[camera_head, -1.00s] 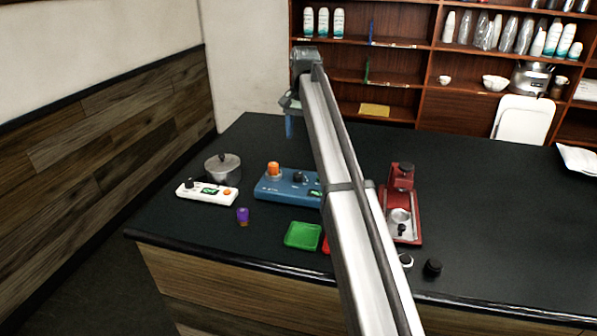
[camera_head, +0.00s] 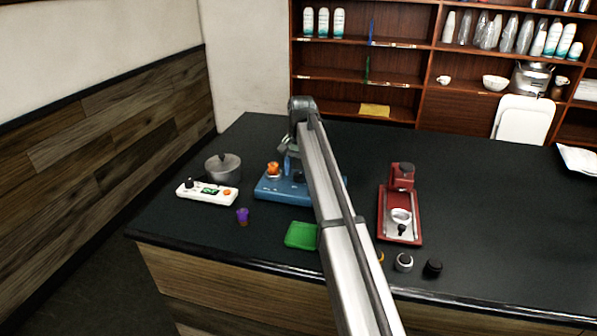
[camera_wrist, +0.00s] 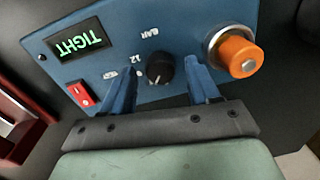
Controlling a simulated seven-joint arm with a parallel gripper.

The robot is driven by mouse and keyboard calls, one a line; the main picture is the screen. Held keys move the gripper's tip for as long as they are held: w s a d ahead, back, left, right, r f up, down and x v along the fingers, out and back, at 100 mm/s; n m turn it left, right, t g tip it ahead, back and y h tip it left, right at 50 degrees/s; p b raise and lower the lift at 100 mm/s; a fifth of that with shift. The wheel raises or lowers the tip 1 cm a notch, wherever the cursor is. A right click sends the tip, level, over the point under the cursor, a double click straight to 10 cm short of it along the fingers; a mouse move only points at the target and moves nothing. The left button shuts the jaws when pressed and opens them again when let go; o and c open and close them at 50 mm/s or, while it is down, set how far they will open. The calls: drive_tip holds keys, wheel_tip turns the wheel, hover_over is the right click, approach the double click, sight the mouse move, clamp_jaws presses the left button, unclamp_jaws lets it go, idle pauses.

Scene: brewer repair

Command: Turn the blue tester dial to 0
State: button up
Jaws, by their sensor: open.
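The blue tester (camera_head: 268,189) stands on the black counter, left of the red machine, partly hidden by my arm in the head view. In the wrist view its blue panel (camera_wrist: 180,35) shows a black dial (camera_wrist: 160,68) with "12" and "BAR" beside it. The screen (camera_wrist: 80,46) reads "TIGHT" in green, upside down. My gripper (camera_wrist: 160,82) is open, with one blue finger on each side of the black dial. I cannot tell whether the fingers touch it. In the head view my fingers are mostly hidden behind the arm.
An orange knob (camera_wrist: 240,52) sits right of the dial and a red switch (camera_wrist: 80,95) left of it. A white power strip-like box (camera_head: 207,193), a pot (camera_head: 223,168), a purple item (camera_head: 242,215), a green tray (camera_head: 300,236) and a red machine (camera_head: 400,205) stand around.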

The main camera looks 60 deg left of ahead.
drive_tip(key=shift+f, duration=0.3)
drive_tip(key=c, duration=1)
drive_tip(key=shift+n, duration=0.3)
drive_tip(key=n, duration=0.3)
drive_tip(key=shift+n, duration=2.1)
